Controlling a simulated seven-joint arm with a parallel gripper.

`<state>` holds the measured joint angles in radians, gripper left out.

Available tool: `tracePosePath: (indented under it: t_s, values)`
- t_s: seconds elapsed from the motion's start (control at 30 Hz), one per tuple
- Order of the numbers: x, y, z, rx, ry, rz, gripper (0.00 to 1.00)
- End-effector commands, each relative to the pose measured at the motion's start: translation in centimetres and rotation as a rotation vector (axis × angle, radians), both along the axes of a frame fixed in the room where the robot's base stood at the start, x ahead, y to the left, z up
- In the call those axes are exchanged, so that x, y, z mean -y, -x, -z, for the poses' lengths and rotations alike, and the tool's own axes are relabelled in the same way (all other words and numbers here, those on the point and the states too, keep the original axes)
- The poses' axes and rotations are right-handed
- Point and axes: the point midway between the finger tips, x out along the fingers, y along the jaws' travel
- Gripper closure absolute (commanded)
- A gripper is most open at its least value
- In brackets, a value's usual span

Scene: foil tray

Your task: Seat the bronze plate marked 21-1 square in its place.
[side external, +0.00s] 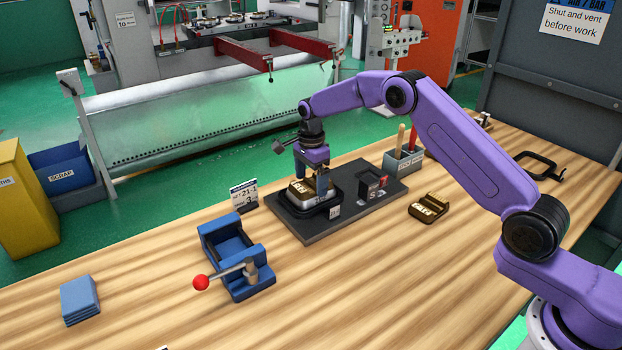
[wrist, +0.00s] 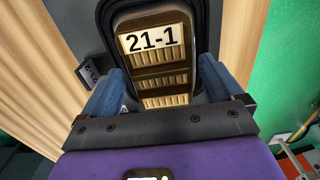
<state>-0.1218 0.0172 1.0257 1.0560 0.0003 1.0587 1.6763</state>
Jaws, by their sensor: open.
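The bronze plate marked 21-1 (wrist: 152,62) lies in a black rounded nest (wrist: 196,12) in the wrist view, its dark grooves and pale ribs facing up. In the side view the plate (side external: 300,190) and the nest (side external: 286,204) are on the left part of a dark base board. My gripper (side external: 311,181) points down over the plate. In the wrist view its blue fingers (wrist: 164,85) are open, one on either side of the plate. I cannot tell whether they touch it, or whether the plate sits fully flat; the gripper partly covers it.
A black block (side external: 372,187) stands on the same base board (side external: 345,208). A second bronze piece (side external: 428,208) lies on the wood to the right. A 21-1 card (side external: 243,195), a blue vise (side external: 232,255) with a red-knobbed lever, and a tool holder (side external: 403,162) stand nearby.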

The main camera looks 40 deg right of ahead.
Motion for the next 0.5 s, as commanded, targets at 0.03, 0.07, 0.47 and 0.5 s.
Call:
tracePosePath:
  t_s: [0.03,0.07,0.47,0.5]
  values:
    - [0.0,0.0,-0.3,0.002,0.000,0.000,0.06]
    - [0.0,0.0,-0.4,0.002,0.000,0.000,0.06]
    - [0.0,0.0,-2.0,0.001,0.000,0.000,0.06]
    - [0.0,0.0,-2.2,0.001,0.000,0.000,0.06]
